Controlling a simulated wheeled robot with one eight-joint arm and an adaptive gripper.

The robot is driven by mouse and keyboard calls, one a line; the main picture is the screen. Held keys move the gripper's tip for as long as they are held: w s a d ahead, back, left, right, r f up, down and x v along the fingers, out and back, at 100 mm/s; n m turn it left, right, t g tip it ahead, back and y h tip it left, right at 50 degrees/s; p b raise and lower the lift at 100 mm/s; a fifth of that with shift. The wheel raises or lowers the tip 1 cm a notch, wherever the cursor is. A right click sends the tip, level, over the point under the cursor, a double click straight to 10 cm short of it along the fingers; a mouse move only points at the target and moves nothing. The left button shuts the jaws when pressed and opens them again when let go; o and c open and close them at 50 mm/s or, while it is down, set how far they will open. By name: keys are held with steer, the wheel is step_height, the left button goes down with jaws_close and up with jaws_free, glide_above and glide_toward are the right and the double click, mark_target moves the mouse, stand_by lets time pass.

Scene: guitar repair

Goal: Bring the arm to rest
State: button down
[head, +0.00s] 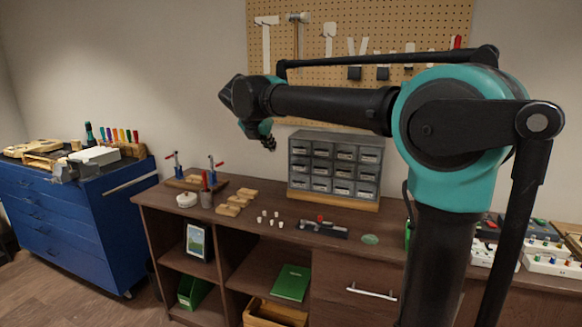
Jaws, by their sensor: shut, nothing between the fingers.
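My arm rises at the right of the head view and reaches left, raised above the workbench (255,193). My gripper (269,143) hangs below the wrist at the arm's left end, pointing down, and is shut and empty. It is small and partly hidden behind the wrist. In the picture it lies just left of the grey drawer cabinet (335,135), touching nothing that I can see.
The bench holds wooden blocks (235,204), several small white pieces (271,219), a dark tool (320,229) and red-handled clamps (178,165). A blue tool chest (60,220) stands left. A pegboard (345,35) with tools hangs behind. Pedals (548,264) lie at right.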

steer(key=s+d+f+m+g+y, duration=0.1)
steer(key=s+d+f+m+g, duration=0.1)
steer(key=s+d+f+m, duration=0.6)
steer(key=s+d+f+m+g, duration=0.1)
steer(key=s+d+f+m, duration=0.4)
steer(key=d+f+m, duration=0.55)
steer(key=s+d+f+m+y, duration=0.1)
steer(key=s+d+f+m, duration=0.2)
steer(key=s+f+m, duration=0.3)
steer(key=s+d+f+m+g+y, duration=0.1)
steer(key=s+d+f+m, duration=0.3)
steer(key=s+f+m, duration=0.3)
steer(key=s+f, duration=0.4)
steer(key=f, duration=0.1)
steer(key=shift+s+f, duration=0.2)
steer(key=shift+s, duration=0.05)
